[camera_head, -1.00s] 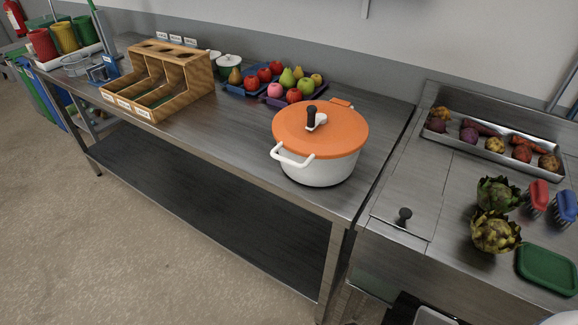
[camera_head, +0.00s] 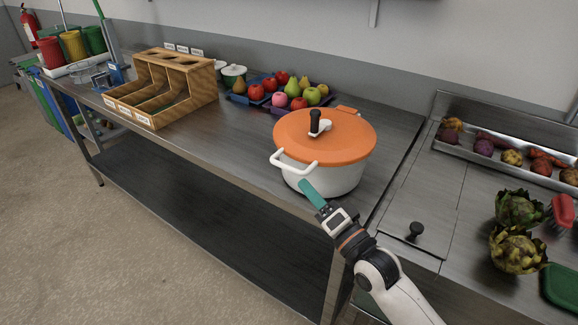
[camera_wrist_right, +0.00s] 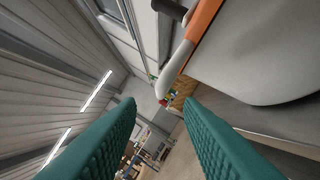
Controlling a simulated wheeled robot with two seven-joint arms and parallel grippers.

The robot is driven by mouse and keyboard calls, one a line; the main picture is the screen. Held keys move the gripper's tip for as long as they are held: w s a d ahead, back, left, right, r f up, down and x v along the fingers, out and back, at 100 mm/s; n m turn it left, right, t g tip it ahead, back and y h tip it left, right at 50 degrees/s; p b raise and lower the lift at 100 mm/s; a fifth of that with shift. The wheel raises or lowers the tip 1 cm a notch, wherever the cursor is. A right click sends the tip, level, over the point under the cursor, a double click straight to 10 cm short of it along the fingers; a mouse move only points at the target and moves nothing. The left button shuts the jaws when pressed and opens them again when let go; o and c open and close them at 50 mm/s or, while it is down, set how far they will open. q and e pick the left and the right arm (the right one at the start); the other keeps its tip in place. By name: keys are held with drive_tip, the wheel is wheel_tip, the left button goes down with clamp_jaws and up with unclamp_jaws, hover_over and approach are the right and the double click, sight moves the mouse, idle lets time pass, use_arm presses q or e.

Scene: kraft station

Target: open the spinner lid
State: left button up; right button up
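The spinner is a white pot (camera_head: 328,181) with a flat orange lid (camera_head: 340,142), standing on the steel table. The lid is on, with a black-knobbed crank (camera_head: 316,123) on top. A white loop handle (camera_head: 292,162) sticks out at the front left. My right gripper (camera_head: 308,188) is just in front of the pot, below the loop handle. In the right wrist view its two green fingers (camera_wrist_right: 163,125) are apart with nothing between them. The white handle (camera_wrist_right: 172,72) and the pot's side (camera_wrist_right: 250,65) show beyond them. My left gripper is not in view.
A wooden organiser (camera_head: 165,90) and trays of fruit (camera_head: 275,95) stand behind and left of the pot. To the right is a counter with a black-knobbed steel cover (camera_head: 415,231), artichokes (camera_head: 517,248) and a vegetable tray (camera_head: 505,160). The table left of the pot is clear.

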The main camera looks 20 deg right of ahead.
sight(289, 166)
drive_tip(key=p+x, duration=0.1)
drive_tip(key=x, duration=0.7)
drive_tip(key=shift+w, duration=0.2)
clamp_jaws()
